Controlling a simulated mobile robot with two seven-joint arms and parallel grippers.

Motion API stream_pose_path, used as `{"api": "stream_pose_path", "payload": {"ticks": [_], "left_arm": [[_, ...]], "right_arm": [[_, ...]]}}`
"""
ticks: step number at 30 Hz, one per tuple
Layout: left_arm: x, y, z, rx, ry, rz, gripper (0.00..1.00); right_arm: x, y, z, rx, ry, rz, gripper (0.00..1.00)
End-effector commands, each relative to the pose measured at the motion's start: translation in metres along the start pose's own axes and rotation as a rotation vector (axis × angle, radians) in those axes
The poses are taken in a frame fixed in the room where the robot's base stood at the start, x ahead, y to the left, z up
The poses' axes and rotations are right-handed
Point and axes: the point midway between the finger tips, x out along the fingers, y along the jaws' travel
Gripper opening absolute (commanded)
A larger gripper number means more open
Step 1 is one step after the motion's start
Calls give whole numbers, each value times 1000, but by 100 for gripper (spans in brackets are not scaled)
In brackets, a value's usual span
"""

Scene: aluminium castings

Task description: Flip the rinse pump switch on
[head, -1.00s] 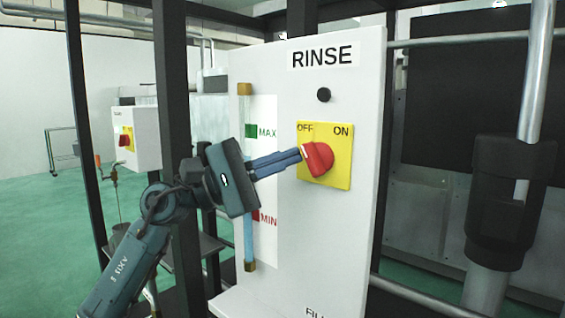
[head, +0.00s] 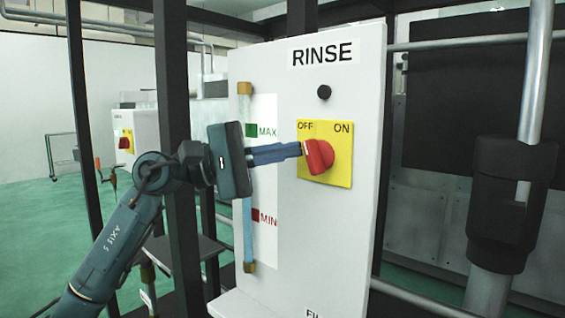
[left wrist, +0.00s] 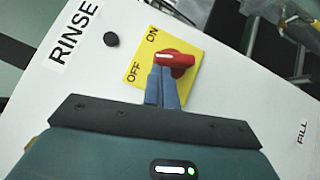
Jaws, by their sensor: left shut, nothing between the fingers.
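A red rotary switch knob (head: 320,156) with a white pointer mark sits on a yellow plate (head: 338,178) labelled OFF at left and ON at right. In the head view the mark is at the knob's left, on the OFF side. My left gripper (head: 299,149) comes from the left with its fingers shut and empty. Its tips are at the knob's left edge, touching or nearly so. In the left wrist view the shut fingertips (left wrist: 163,72) lie beside the red knob (left wrist: 178,59), on the OFF-label side. My right gripper is not in view.
The white RINSE panel (head: 345,235) carries a black button (head: 324,93) above the switch. A level gauge tube (head: 246,190) with MAX and MIN marks runs at left, behind my gripper. Dark frame posts (head: 175,90) stand left of the panel.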

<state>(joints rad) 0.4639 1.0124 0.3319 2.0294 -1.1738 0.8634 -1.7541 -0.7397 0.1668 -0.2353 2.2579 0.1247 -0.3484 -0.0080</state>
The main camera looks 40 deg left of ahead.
Motion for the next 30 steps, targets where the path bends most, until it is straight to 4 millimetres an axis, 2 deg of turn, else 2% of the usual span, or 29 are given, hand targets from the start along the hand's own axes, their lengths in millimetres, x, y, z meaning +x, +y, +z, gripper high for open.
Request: {"api": "stream_pose_path", "payload": {"ticks": [9,14,19,21,30], "left_arm": [[5,15,6,205,0,-201,0],[8,20,9,308,0,-307,0],[11,24,12,406,0,-404,0],[10,17,10,407,-1,-408,0],[10,20,12,406,0,-405,0]], "right_arm": [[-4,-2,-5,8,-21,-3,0],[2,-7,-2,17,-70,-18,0],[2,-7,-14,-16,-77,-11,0],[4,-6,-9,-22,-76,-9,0],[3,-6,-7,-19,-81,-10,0]]}}
